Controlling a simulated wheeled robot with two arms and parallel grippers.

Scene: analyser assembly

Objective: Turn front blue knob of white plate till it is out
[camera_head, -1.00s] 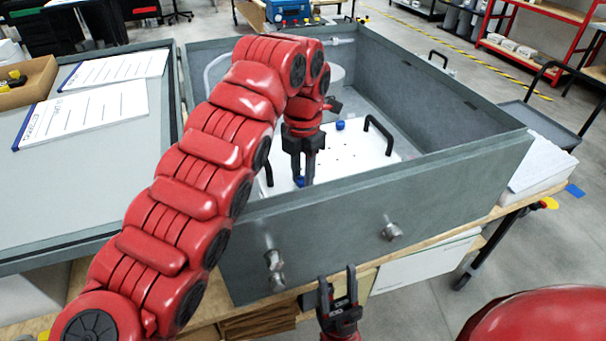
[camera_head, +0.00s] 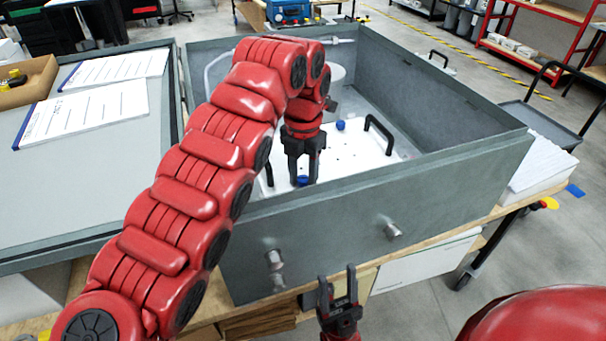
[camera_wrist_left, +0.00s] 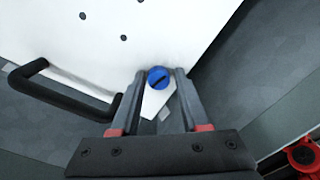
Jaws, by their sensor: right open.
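The white plate (camera_head: 345,155) lies inside the grey metal box and has black handles. Its front blue knob (camera_head: 302,181) is at the near end; in the left wrist view the knob (camera_wrist_left: 158,78) is round with a dark slot. My left gripper (camera_head: 304,179) points down over this knob. In the left wrist view its fingertips (camera_wrist_left: 160,73) stand either side of the knob with a small gap on each side, so it looks open. A second blue knob (camera_head: 340,125) sits farther back on the plate. My right gripper (camera_head: 337,274) is open and empty in front of the box.
The grey box's front wall (camera_head: 370,225) stands between my right gripper and the plate. A black handle (camera_wrist_left: 65,90) is left of the left fingers in the wrist view. A lid with printed sheets (camera_head: 85,115) lies at left.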

